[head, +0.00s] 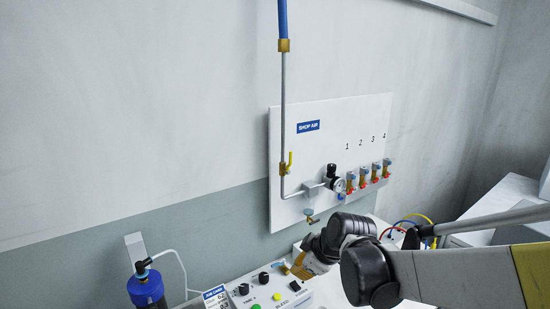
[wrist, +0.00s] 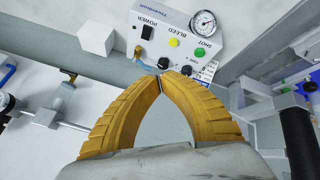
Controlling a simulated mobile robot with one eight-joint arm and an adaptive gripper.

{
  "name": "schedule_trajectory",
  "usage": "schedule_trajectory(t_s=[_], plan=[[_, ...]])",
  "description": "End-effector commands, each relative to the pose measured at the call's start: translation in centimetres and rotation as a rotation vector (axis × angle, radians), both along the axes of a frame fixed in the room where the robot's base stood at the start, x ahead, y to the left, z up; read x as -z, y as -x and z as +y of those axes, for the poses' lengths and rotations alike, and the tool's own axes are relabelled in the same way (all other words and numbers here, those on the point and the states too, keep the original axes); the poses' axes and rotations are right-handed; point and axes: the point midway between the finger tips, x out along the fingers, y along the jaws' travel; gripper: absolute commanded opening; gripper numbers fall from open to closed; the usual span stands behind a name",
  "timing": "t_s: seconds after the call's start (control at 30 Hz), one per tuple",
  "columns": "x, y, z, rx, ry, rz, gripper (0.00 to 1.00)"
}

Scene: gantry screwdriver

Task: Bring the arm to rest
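My gripper (wrist: 160,76) shows in the wrist view with its two yellow ribbed fingers curved together and touching at the tips. Nothing shows between them. In the head view my gripper (head: 291,270) is at the bottom centre, partly hidden by my dark wrist. It is close to the white control box (head: 268,293), and the picture does not show clearly whether it touches. In the wrist view the control box (wrist: 187,22) lies beyond the fingertips, with its knobs, buttons and round gauge (wrist: 204,23).
A white shop air panel (head: 340,112) on the wall carries a yellow-handled valve (head: 289,162), a regulator and several numbered outlets. A blue container (head: 146,290) stands at lower left. Coloured hoses (head: 408,222) lie behind my arm. The wall area at upper left is clear.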

Motion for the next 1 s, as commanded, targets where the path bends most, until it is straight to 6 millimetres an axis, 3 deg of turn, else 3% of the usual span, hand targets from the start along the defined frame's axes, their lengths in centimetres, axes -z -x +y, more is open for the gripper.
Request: schedule_trajectory(t_s=[0.1, 0.2, 0.33, 0.5, 0.7, 1.0], plan=[[-3.2, 4.5, -3.1, 0.201, -0.048, 0.039, 0.00], [-4.9, 8.2, -5.4, 0.373, -0.095, 0.064, 0.00], [-6.1, 13.3, -8.2, 0.595, -0.164, 0.085, 0.00], [-6.1, 18.7, -11.0, 0.840, -0.251, 0.092, 0.00], [-5.4, 21.8, -12.6, 0.994, -0.313, 0.090, 0.00], [-5.3, 22.2, -12.8, 1.019, -0.324, 0.088, 0.00]])
